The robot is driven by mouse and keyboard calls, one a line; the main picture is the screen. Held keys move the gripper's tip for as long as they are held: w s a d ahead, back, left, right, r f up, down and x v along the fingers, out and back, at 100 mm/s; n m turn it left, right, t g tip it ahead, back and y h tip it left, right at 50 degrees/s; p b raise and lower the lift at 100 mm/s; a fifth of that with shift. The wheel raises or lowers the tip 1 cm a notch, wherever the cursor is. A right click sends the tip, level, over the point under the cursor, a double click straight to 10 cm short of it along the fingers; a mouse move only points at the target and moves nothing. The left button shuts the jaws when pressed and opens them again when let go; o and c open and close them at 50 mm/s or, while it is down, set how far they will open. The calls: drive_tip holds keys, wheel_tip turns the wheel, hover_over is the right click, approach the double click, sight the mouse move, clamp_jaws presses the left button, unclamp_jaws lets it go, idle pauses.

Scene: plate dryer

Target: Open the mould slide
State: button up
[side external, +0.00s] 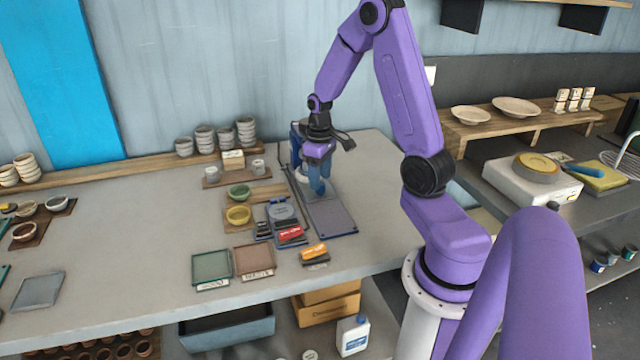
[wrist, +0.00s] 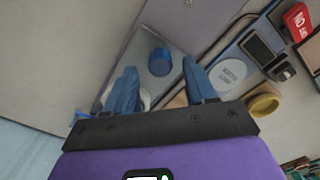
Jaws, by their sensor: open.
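The moulding machine stands on the grey table in the side external view, with a blue upright part (side external: 296,146) and a long grey, blue-edged base (side external: 331,216). In the wrist view, a shiny grey plate (wrist: 150,82) carries a round blue knob (wrist: 160,62), which looks like the slide's handle. My gripper (side external: 318,187) points down over the base, in front of the upright part. In the wrist view my gripper (wrist: 160,78) is open, its blue fingers apart and empty. The knob shows between and slightly beyond the fingertips. The height gap is unclear, and the slide is partly hidden by my gripper.
A round grey scale (side external: 281,211), a yellow bowl (side external: 238,215) and a green bowl (side external: 239,191) stand left of the base. A red box (side external: 291,235) and an orange block (side external: 314,251) lie near its front. The table right of the base is clear.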

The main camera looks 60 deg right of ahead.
drive_tip(key=shift+f, duration=1.5)
clamp_jaws()
drive_tip(key=shift+s+a, duration=3)
drive_tip(key=shift+a, duration=0.05)
unclamp_jaws()
drive_tip(key=shift+r, duration=0.1)
wheel_tip(320, 180, up, 17)
drive_tip(key=shift+r, duration=0.15)
